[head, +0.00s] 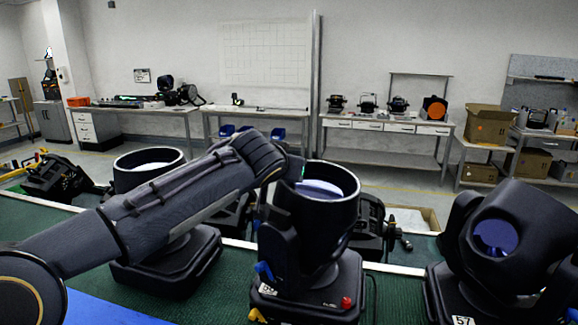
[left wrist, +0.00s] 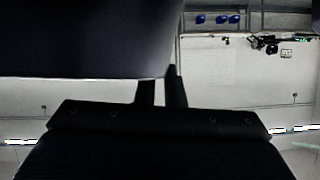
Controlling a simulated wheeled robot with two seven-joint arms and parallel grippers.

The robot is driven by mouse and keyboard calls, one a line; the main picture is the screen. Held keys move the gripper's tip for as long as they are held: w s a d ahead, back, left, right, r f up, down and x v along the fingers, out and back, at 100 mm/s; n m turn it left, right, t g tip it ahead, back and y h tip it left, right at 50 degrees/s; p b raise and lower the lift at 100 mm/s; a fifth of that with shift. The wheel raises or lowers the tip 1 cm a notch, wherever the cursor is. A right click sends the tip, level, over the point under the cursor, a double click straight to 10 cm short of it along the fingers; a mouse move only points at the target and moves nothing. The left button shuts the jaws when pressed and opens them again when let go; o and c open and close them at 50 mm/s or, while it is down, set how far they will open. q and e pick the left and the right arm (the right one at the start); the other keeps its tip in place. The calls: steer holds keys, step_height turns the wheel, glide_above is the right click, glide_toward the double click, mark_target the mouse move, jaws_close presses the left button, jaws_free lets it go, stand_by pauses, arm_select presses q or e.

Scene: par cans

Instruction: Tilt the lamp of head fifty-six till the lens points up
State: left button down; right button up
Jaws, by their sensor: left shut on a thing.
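The middle moving head (head: 305,280), its label small and hard to read, stands on the green bench top. Its black lamp barrel (head: 325,225) points upward, and the pale blue lens (head: 320,188) shows inside the open rim. My left arm crosses from the left to this lamp. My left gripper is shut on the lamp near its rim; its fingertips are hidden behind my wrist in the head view. In the left wrist view my left gripper (left wrist: 163,92) has its fingers against a large dark surface (left wrist: 85,35), the lamp. My right gripper is not in view.
Head fifty-seven (head: 500,250) stands at the right, its lens facing forward. Another head (head: 150,170) stands at the left behind my arm, its barrel opening upward. A blue mat (head: 105,312) lies at the front left. Workbenches line the back wall.

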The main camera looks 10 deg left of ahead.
arm_select(q)
steer(key=shift+w+a+f, duration=0.3)
steer(key=shift+a+f, duration=0.1)
steer(key=shift+a, duration=0.1)
steer(key=shift+w+a+f, duration=0.1)
steer(key=shift+a+f, duration=0.1)
steer(key=shift+a, duration=0.05)
steer(key=c, duration=1.5)
jaws_free()
steer(key=shift+w, duration=0.15)
steer(key=shift+s+d+r+b, duration=0.1)
steer(key=shift+s+r+b, duration=0.15)
steer(key=shift+s+b, duration=0.3)
steer(key=b+v, duration=0.1)
steer(key=v, duration=0.5)
steer(key=shift+s+r, duration=0.2)
steer(key=shift+s, duration=0.2)
